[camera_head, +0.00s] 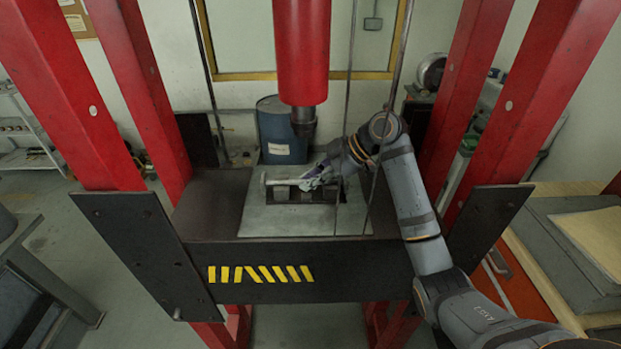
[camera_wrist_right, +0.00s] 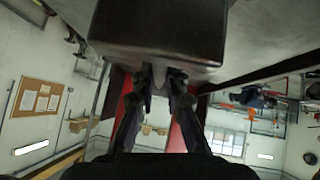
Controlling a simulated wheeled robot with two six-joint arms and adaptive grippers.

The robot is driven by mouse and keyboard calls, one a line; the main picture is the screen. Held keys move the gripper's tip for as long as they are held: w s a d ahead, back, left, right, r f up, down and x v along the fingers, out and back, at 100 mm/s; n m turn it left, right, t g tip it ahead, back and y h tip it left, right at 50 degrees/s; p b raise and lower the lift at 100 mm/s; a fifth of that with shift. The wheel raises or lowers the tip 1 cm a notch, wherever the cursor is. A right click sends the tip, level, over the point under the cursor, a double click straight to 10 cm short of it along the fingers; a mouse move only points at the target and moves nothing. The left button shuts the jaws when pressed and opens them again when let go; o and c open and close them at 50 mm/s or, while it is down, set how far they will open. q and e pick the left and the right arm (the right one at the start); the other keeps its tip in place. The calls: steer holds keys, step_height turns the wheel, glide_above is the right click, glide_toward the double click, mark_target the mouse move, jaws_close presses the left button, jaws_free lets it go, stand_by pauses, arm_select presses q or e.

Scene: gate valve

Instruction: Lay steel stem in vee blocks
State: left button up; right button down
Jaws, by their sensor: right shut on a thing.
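The steel stem (camera_head: 282,182) is a pale grey rod lying across the picture in the head view, with a wider left end. The dark vee blocks (camera_head: 293,196) stand just below and behind it on the press bed; I cannot tell whether the stem touches their grooves. My right gripper (camera_head: 312,182) is shut on the stem near its right part, and its fingers hide that stretch. In the right wrist view the fingertips (camera_wrist_right: 161,78) close on a small piece of grey metal, close to a dark block (camera_wrist_right: 155,35). My left gripper is not in view.
The pale press bed plate (camera_head: 275,222) has bare room in front of the blocks. The red press ram (camera_head: 302,50) hangs above the bed. Red posts (camera_head: 140,90) flank it, and thin rods hang near my arm. A blue drum (camera_head: 281,130) stands behind.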

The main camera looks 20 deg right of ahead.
steer(key=shift+f, duration=0.2)
stand_by(0.6)
steer(key=c, duration=1.3)
jaws_free()
steer(key=shift+f, duration=0.1)
step_height(320, 180, up, 10)
